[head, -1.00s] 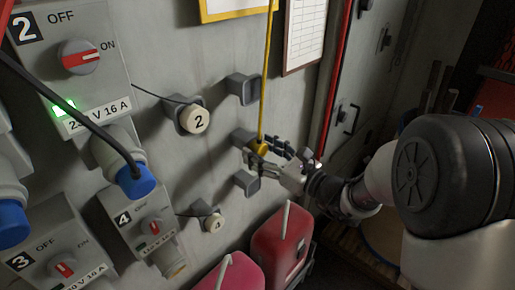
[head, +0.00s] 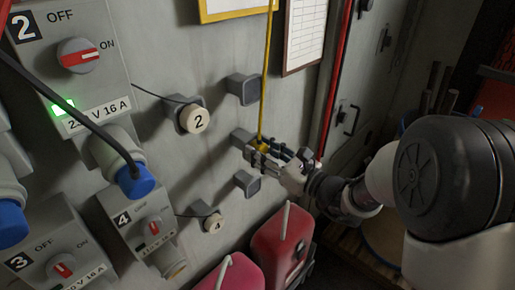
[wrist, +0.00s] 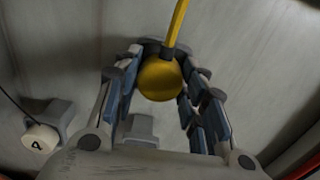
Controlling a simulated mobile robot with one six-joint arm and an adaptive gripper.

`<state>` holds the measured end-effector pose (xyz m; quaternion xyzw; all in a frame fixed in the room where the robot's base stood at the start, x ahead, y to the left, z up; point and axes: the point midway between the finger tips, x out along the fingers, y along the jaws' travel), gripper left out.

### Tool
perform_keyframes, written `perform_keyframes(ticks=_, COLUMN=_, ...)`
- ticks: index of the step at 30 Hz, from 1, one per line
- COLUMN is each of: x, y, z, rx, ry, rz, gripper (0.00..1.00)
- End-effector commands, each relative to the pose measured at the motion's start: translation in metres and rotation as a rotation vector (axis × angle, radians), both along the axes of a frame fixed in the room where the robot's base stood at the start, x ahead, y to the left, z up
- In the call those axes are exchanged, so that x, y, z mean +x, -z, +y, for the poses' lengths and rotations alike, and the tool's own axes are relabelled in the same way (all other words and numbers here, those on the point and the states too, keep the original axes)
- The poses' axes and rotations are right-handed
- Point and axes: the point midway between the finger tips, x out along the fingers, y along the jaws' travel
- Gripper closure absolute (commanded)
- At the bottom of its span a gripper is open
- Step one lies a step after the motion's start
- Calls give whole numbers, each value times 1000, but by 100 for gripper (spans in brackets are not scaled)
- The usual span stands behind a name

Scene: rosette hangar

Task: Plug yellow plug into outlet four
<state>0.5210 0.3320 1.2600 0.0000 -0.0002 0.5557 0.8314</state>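The yellow plug (head: 262,142) sits in a grey wall holder, with its yellow cable running straight up. In the wrist view the plug's round yellow end (wrist: 160,79) lies between my fingers. My gripper (head: 256,152) is open around the plug, with narrow gaps seeming to show beside it. Outlet four (head: 140,214) is a grey box at the lower left with a red-marked switch. Its socket (head: 171,262) points down at the bottom of the box. A round cap marked 4 (head: 212,222) is on a wall holder to its right, and it also shows in the wrist view (wrist: 40,138).
Outlet two (head: 70,50) has a green light and a blue plug (head: 136,181) with a black cable. Outlet three (head: 55,255) is at the lower left. Red canisters (head: 281,247) stand below my gripper. Empty grey holders (head: 243,88) sit above and below the plug.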

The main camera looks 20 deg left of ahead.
Motion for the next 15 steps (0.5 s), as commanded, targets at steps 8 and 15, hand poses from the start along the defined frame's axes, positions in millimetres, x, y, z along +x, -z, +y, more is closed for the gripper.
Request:
perform_keyframes(ticks=8, x=0, y=0, z=0, rx=0, ry=0, rz=0, gripper=83)
perform_keyframes(ticks=15, x=0, y=0, z=0, rx=0, ry=0, rz=0, gripper=99)
